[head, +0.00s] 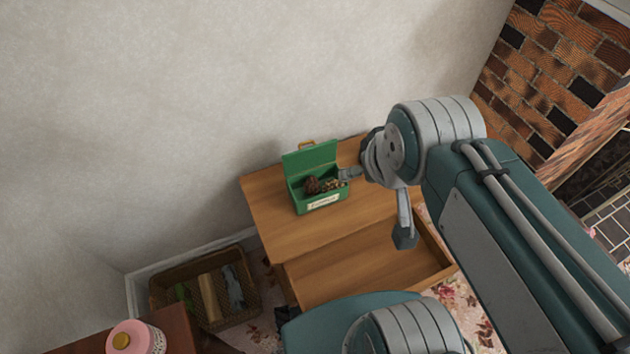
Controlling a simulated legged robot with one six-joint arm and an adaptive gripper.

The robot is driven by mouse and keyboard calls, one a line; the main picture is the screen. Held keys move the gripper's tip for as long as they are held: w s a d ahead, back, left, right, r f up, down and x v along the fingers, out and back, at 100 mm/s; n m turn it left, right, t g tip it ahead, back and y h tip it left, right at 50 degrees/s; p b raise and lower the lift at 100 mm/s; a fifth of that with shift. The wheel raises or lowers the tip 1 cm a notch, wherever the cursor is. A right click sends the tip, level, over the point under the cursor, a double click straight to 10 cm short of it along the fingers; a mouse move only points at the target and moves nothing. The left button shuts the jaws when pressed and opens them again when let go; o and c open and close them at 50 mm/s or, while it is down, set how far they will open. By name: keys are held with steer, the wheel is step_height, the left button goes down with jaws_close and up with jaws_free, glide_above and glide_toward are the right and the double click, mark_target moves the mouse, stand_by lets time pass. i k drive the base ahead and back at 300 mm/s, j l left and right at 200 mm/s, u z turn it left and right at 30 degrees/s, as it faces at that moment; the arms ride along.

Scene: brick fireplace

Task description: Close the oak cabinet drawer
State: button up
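The oak cabinet (265,208) stands against the pale wall, its wooden top showing. Its drawer (365,272) is pulled out toward the front, and the part of its inside that I see is empty. My arm hides part of the cabinet's right side and the drawer's front. My gripper (376,205) is above the cabinet top, near its right part. Its two fingers are spread wide, one pointing left by the green box and one pointing down above the drawer's back part. Nothing shows between them.
An open green box (320,203) with small brown things inside stands on the cabinet top, close to my gripper. A wicker basket (245,302) stands on the floor at left. A pink container (136,338) is at the lower left. A brick fireplace (560,65) is at right.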

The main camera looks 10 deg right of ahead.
mark_target(368, 260)
steer(key=k+l, duration=0.3)
steer(key=k+l+z, duration=0.15)
steer(key=k, duration=0.4)
steer(key=l, duration=0.15)
